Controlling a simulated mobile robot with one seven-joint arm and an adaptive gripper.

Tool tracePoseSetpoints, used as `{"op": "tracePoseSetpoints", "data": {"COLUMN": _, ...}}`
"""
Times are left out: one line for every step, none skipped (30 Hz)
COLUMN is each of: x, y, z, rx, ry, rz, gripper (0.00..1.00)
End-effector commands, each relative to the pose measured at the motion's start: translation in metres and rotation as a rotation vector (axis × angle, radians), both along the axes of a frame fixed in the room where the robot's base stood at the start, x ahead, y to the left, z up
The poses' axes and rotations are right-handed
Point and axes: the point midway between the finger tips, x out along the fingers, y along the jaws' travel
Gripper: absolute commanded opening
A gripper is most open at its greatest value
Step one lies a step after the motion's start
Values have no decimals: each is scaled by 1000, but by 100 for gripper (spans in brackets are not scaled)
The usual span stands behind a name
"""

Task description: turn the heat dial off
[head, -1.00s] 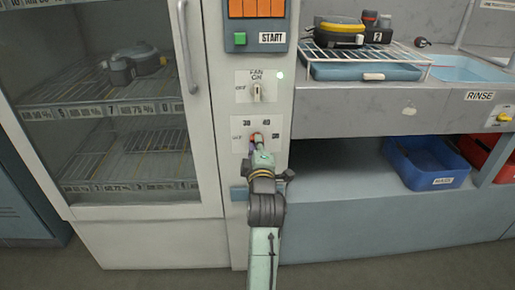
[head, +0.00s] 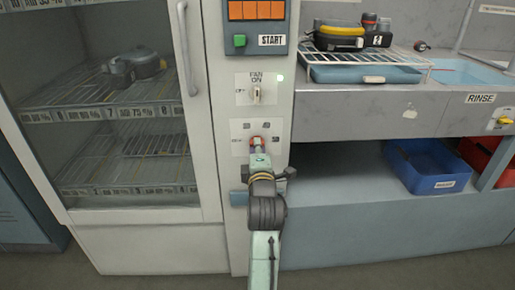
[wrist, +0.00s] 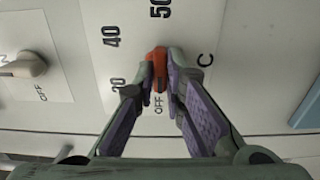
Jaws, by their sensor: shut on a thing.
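The heat dial is a red knob (wrist: 157,68) on a white plate (wrist: 100,40) marked 30, 40, 50, C and OFF in the wrist view. Its long side lies roughly along the line between 50 and OFF; I cannot tell which end is the pointer. My gripper (wrist: 158,78) is shut on the dial, one finger on each side. In the head view my gripper (head: 258,147) reaches up to the lower plate of the cabinet panel and covers most of the dial.
A pale fan dial (head: 257,94) sits just above, below the green button (head: 239,40) and START label. A glass-door cabinet (head: 120,100) with a vertical handle (head: 187,50) stands left. A sink counter (head: 400,122) and blue bin (head: 428,170) are right.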

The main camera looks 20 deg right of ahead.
Motion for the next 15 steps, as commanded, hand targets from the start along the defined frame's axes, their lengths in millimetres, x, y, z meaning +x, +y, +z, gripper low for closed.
{"op": "tracePoseSetpoints", "data": {"x": 0, "y": 0, "z": -1, "rx": -2, "ry": 1, "rz": -1, "gripper": 12}}
{"op": "tracePoseSetpoints", "data": {"x": 0, "y": 0, "z": -1, "rx": -2, "ry": 1, "rz": -1, "gripper": 14}}
{"op": "tracePoseSetpoints", "data": {"x": 0, "y": 0, "z": 0, "rx": -1, "ry": 1, "rz": -1, "gripper": 17}}
{"op": "tracePoseSetpoints", "data": {"x": 0, "y": 0, "z": 0, "rx": -1, "ry": 1, "rz": -1, "gripper": 19}}
{"op": "tracePoseSetpoints", "data": {"x": 0, "y": 0, "z": 0, "rx": -1, "ry": 1, "rz": -1, "gripper": 21}}
{"op": "tracePoseSetpoints", "data": {"x": 0, "y": 0, "z": 0, "rx": -1, "ry": 1, "rz": -1, "gripper": 23}}
{"op": "tracePoseSetpoints", "data": {"x": 0, "y": 0, "z": 0, "rx": -1, "ry": 1, "rz": -1, "gripper": 25}}
{"op": "tracePoseSetpoints", "data": {"x": 0, "y": 0, "z": 0, "rx": -1, "ry": 0, "rz": -1, "gripper": 27}}
{"op": "tracePoseSetpoints", "data": {"x": 0, "y": 0, "z": 0, "rx": -1, "ry": 0, "rz": -1, "gripper": 30}}
{"op": "tracePoseSetpoints", "data": {"x": 0, "y": 0, "z": 0, "rx": 0, "ry": 0, "rz": -1, "gripper": 31}}
{"op": "tracePoseSetpoints", "data": {"x": 0, "y": 0, "z": 0, "rx": 0, "ry": 0, "rz": -1, "gripper": 31}}
{"op": "tracePoseSetpoints", "data": {"x": 0, "y": 0, "z": 0, "rx": 0, "ry": 0, "rz": 0, "gripper": 31}}
{"op": "tracePoseSetpoints", "data": {"x": 0, "y": 0, "z": 0, "rx": 0, "ry": 0, "rz": 0, "gripper": 31}}
{"op": "tracePoseSetpoints", "data": {"x": 0, "y": 0, "z": 0, "rx": 0, "ry": 0, "rz": 0, "gripper": 31}}
{"op": "tracePoseSetpoints", "data": {"x": 0, "y": 0, "z": 0, "rx": 0, "ry": 0, "rz": 0, "gripper": 31}}
